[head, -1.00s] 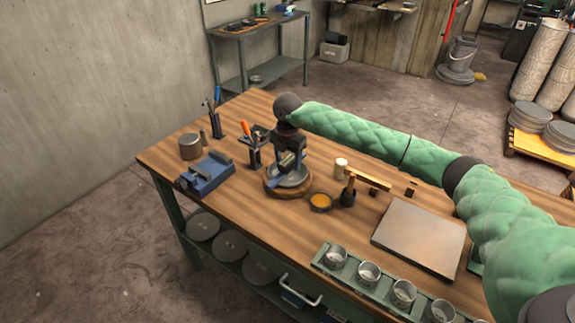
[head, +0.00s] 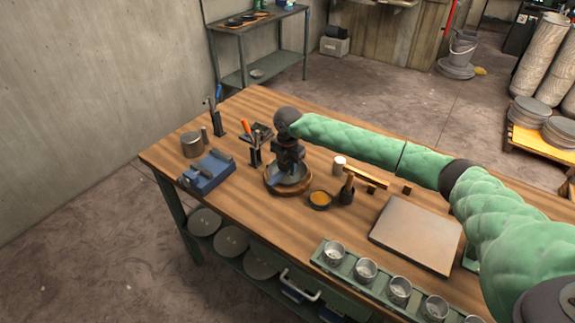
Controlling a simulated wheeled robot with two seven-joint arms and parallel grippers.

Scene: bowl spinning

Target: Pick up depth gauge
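My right gripper (head: 283,179) points down at the grey metal bowl (head: 299,181), which sits on a round wooden base (head: 290,193) on the workbench. The dark wrist is above the bowl and hides most of the fingers and part of the bowl. Whether the fingers are open or shut, and on what, does not show. I cannot pick out the depth gauge for certain; it may be hidden behind my gripper or be one of the small dark tools. My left gripper is not in view.
Left of the bowl are a tool holder with an orange-handled tool (head: 246,127), a blue vise-like block (head: 207,172) and a grey cylinder (head: 191,145). To its right are an amber dish (head: 320,199), a mallet (head: 348,187) and a flat slab (head: 416,233). Metal cups (head: 333,252) line the front edge.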

